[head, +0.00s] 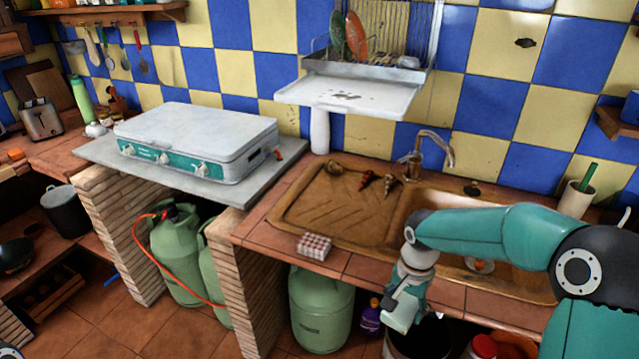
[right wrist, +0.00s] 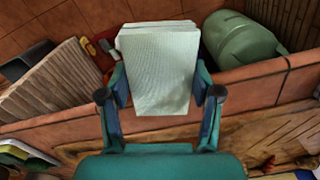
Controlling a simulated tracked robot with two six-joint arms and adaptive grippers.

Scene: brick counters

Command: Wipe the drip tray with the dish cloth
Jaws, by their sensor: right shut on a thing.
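The drip tray (head: 350,93) is a white shelf under the wire dish rack on the tiled wall, with dark stains on its top. The dish cloth (head: 399,316) is a pale folded block. My right gripper (head: 407,294) is shut on it, in front of the counter's front edge, well below and to the right of the drip tray. In the right wrist view the cloth (right wrist: 158,72) sits between both fingers. The tray does not show there. My left gripper is not in view.
The dish rack (head: 375,50) holds plates above the tray. A white bottle (head: 319,131) stands just below it. A stove (head: 195,140) is at left.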

